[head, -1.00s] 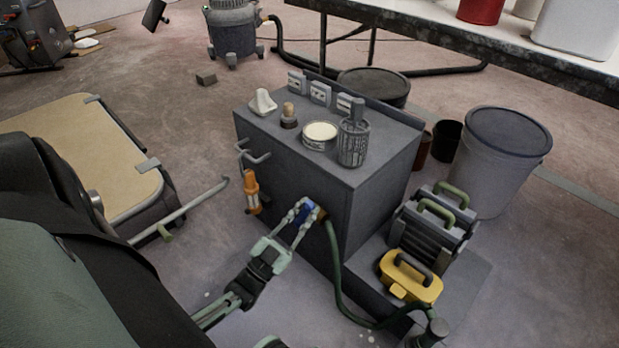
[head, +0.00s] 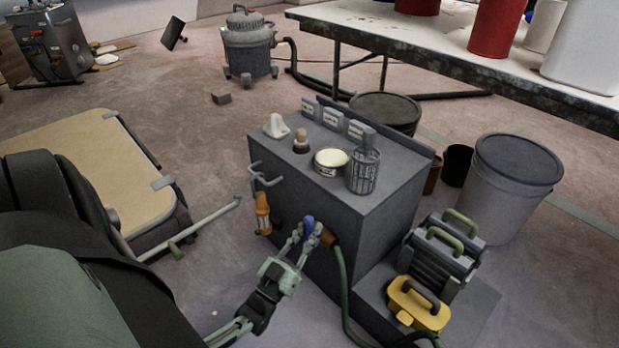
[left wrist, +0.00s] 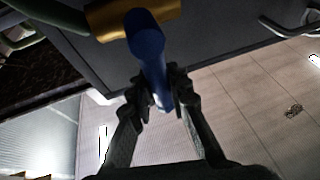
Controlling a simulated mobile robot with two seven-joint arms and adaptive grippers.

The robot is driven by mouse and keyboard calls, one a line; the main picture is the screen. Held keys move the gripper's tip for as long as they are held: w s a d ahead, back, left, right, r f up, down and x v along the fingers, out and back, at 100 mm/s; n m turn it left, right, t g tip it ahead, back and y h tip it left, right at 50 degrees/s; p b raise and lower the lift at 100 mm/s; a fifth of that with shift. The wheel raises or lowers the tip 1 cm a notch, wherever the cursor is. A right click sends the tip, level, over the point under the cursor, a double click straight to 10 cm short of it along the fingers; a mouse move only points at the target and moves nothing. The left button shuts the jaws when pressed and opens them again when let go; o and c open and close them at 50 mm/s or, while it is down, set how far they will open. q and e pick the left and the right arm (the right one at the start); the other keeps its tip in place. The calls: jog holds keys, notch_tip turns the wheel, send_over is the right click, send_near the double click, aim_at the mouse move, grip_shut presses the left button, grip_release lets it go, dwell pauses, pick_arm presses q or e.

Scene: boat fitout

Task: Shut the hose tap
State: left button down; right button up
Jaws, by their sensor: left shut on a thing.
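The hose tap has a brass body (head: 327,238) on the front of a dark grey cabinet (head: 310,262), with a blue lever (head: 308,226). A green hose (head: 343,280) hangs from the tap. My left gripper (head: 306,238) is at the tap, its fingers shut on the blue lever. In the left wrist view, the blue lever (left wrist: 148,52) runs from the brass body (left wrist: 106,20) down between the fingertips of my left gripper (left wrist: 160,92). The lever's far end is partly hidden by the fingers. My right gripper is not in view.
An orange-handled tool (head: 262,214) hangs on the cabinet front beside a metal handle (head: 266,178). Jars and small items stand on the cabinet top. Open floor lies left of the cabinet.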

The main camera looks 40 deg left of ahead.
pick_arm(q)
jog(key=c, duration=1.4)
grip_release()
jog(key=shift+s, duration=0.1)
jog(key=v, duration=1.2)
